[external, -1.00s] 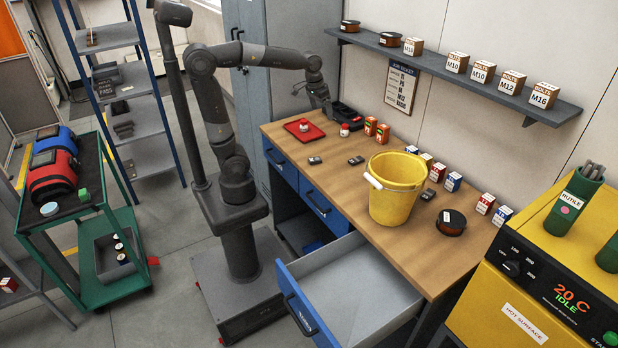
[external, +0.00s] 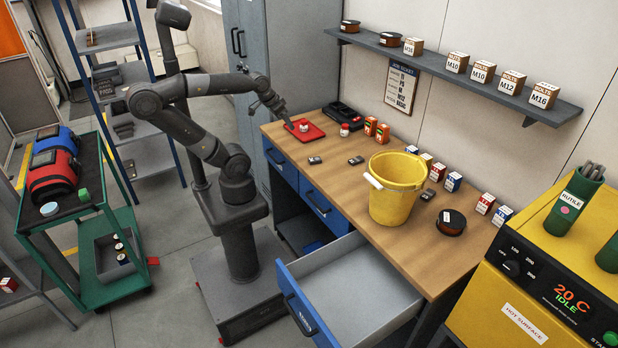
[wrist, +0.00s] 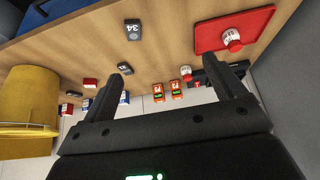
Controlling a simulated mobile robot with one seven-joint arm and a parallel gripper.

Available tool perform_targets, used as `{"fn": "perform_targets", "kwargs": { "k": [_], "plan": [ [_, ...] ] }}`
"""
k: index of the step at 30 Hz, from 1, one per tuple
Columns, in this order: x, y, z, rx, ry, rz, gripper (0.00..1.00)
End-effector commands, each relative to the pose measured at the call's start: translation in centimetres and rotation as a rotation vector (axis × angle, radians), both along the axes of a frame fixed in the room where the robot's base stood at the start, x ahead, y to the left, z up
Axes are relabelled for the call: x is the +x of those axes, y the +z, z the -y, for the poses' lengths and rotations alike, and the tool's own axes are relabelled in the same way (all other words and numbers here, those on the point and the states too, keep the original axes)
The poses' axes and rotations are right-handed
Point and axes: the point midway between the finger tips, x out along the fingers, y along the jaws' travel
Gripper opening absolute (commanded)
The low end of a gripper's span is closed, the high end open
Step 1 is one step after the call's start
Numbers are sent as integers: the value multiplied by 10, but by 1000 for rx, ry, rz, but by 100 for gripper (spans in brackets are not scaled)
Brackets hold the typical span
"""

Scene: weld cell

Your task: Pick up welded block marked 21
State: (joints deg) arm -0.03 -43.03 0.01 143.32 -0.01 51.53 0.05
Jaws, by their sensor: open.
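Several small dark blocks lie on the workbench. In the wrist view one block (wrist: 133,29) near the front edge reads 34. A second block (wrist: 125,69) lies farther in, right by the left fingertip in the picture; its number is too small to read surely. In the external view these are the front block (external: 315,160) and the middle block (external: 356,160). Another block (external: 428,195) lies right of the bucket, its mark unreadable. I cannot tell which block is 21. My gripper (wrist: 168,66) is open and empty. In the external view my gripper (external: 288,122) is above the red tray's left side.
A yellow bucket (external: 392,205) stands mid-bench. The red tray (external: 313,133) holds a small white-and-red container (external: 304,129). Orange boxes (external: 382,133) and a black case (external: 343,114) stand behind. A drawer (external: 350,295) is open below the bench. The bench front-left is mostly clear.

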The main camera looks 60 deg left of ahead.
Motion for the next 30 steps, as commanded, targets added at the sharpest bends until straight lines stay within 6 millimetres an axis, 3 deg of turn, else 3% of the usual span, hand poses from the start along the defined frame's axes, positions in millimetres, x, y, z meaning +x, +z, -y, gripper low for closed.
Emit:
{"fn": "perform_targets", "kwargs": {
  "k": [10,20,23,30],
  "plan": [
    [0,0,0,0,0,0,59],
    [5,2,2,-3,-1,-8,58],
    [18,7,6,-8,-3,-34,58],
    [75,17,28,-26,-8,-136,58]
  ]
}}
